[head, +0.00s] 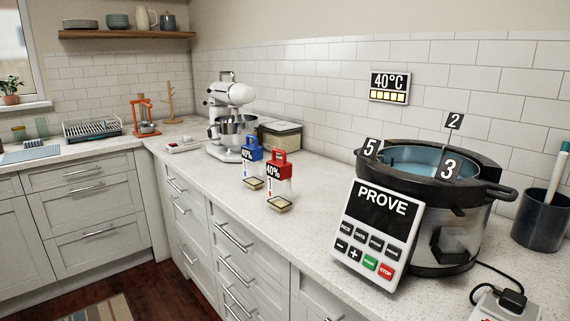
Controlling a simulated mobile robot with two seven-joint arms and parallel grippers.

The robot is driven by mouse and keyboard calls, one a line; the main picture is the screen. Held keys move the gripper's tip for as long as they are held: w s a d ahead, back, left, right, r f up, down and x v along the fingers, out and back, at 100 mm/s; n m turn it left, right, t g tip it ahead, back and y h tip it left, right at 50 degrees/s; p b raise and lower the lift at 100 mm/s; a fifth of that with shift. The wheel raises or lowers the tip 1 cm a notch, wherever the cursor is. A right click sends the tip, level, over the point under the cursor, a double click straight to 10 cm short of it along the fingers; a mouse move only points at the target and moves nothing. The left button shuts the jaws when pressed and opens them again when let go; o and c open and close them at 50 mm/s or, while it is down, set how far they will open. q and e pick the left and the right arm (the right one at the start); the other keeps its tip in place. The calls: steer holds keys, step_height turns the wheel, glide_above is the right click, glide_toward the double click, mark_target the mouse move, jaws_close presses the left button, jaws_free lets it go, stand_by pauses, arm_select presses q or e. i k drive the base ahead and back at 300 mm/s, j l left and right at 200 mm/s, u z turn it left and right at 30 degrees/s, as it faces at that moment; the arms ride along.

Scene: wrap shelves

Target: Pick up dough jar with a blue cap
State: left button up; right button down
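A small clear jar with a blue cap (252,153) stands upright on the white counter, with a label reading a percentage, perhaps 60%. Pale dough shows low in the jar (253,183). A matching jar with a red cap (279,166), labelled 40%, stands just to its right and nearer to me. The two jars are close together; I cannot tell whether they touch. Neither of my grippers shows in the head view.
A large pot-like cooker (440,255) with a PROVE panel (382,205) stands to the right. A white stand mixer (228,92) and a lidded box (280,136) stand behind the jars. The counter between the jars and the cooker (315,215) is clear.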

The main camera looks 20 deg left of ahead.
mark_target(252, 154)
steer(key=i+j+z, duration=0.2)
steer(key=j, duration=0.35)
steer(key=j+z, duration=0.25)
steer(key=j, duration=0.35)
steer(key=i+j+z, duration=0.2)
steer(key=j, duration=0.4)
steer(key=k, duration=0.05)
